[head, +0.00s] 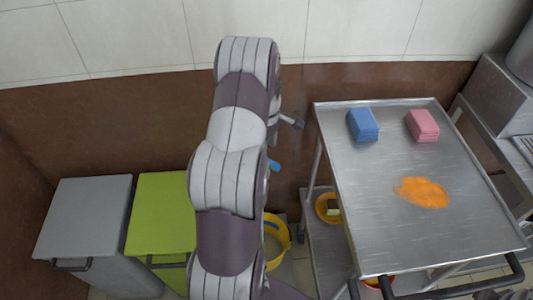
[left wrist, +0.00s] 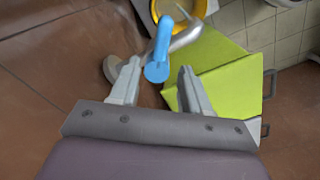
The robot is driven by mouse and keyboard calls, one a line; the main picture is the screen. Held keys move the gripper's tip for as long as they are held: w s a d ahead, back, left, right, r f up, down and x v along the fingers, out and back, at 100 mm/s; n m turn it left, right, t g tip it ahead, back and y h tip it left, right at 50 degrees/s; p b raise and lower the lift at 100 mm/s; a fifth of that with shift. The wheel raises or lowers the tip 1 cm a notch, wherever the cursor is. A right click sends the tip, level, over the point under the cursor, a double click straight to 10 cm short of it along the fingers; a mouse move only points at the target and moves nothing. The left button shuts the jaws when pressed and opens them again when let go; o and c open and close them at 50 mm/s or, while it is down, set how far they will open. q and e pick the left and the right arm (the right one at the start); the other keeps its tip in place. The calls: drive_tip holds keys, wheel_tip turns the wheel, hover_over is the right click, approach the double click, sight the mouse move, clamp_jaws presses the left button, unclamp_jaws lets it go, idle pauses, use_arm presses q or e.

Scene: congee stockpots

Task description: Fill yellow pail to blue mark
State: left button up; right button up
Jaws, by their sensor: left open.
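The yellow pail (head: 277,243) stands on the floor between the green bin and the steel cart, partly hidden by my left arm. Part of its rim shows at the top of the left wrist view (left wrist: 210,9). A grey tap pipe (left wrist: 188,35) with a blue lever (left wrist: 161,42) shows in the left wrist view; a bit of blue also shows beside my arm in the head view (head: 274,166). My left gripper (left wrist: 158,69) is open, with the lever's near end between its fingers; contact is unclear. My right gripper is not seen.
A steel cart (head: 390,230) carries a blue sponge stack (head: 363,125), a pink one (head: 422,126) and an orange spill (head: 423,192). A yellow bowl (head: 321,208) sits on its lower shelf. Green (head: 163,215) and grey (head: 88,220) bins stand left. The brown wall is close behind.

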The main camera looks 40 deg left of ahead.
use_arm(q)
wheel_tip(320, 180, up, 8)
drive_tip(key=shift+f, duration=0.25)
